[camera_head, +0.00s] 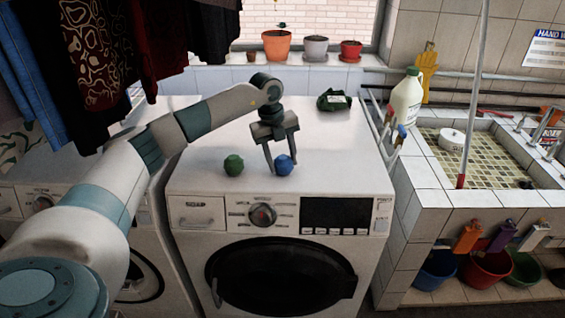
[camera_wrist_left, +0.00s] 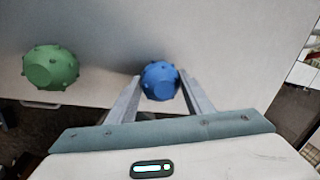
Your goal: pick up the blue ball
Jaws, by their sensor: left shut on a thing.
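The blue ball (camera_head: 284,165) is a knobbly ball near the front edge of the washing machine's white top (camera_head: 325,130). My left gripper (camera_head: 280,167) reaches down from above with its fingers on either side of the ball. In the left wrist view the blue ball (camera_wrist_left: 160,80) sits between the fingertips (camera_wrist_left: 160,85), and the gripper is shut on it. The ball appears to be at the machine's top surface; I cannot tell whether it is lifted. My right gripper does not show in these views.
A similar green ball (camera_head: 234,165) rests to the left of the blue one, also in the wrist view (camera_wrist_left: 50,68). A dark green packet (camera_head: 334,100) lies at the back of the top. A white bottle (camera_head: 406,97) stands at the right by the tiled sink (camera_head: 425,185).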

